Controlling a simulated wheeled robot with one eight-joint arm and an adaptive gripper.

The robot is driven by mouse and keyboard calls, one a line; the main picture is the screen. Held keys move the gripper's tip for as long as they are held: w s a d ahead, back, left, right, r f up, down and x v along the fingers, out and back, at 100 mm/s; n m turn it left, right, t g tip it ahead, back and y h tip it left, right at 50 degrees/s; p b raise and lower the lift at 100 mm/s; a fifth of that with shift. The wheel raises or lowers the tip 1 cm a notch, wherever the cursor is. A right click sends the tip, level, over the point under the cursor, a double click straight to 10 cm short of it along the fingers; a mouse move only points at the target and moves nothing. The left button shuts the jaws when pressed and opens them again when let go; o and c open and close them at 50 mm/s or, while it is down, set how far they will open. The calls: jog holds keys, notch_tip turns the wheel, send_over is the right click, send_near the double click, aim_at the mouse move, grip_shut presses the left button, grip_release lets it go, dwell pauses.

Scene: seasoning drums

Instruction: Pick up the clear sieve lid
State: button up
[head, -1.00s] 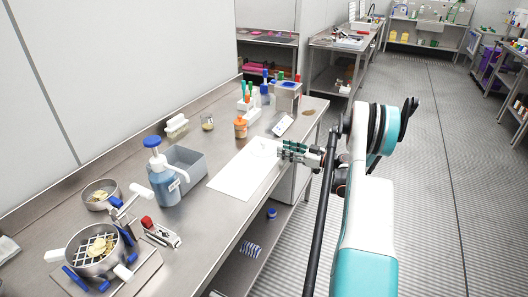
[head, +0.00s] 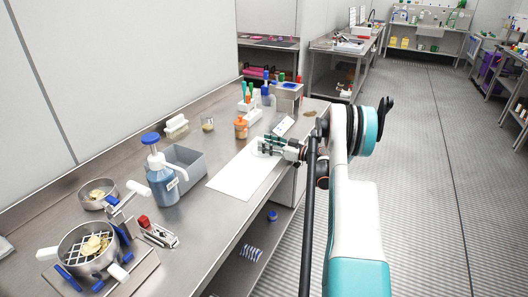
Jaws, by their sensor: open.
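The clear sieve lid (head: 257,153) is a faint, see-through round shape near the far end of the white mat (head: 236,178). It is hard to make out against the white. My gripper (head: 265,145) reaches in from the right, over the far right part of the mat. Its fingers overlap the lid in the picture and hide part of it. My gripper is open. I cannot tell whether the fingers touch the lid or hover above it.
An orange-brown jar (head: 241,128) and a white device (head: 284,125) stand just beyond the mat. A grey bin (head: 183,166) and a blue pump bottle (head: 162,180) stand to its left. A sieve pot (head: 88,250) is at the near left.

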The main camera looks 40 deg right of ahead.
grip_shut()
jog(key=shift+r, duration=0.15)
dwell(0.4)
notch_tip(320, 180, up, 20)
jog(key=p, duration=0.6)
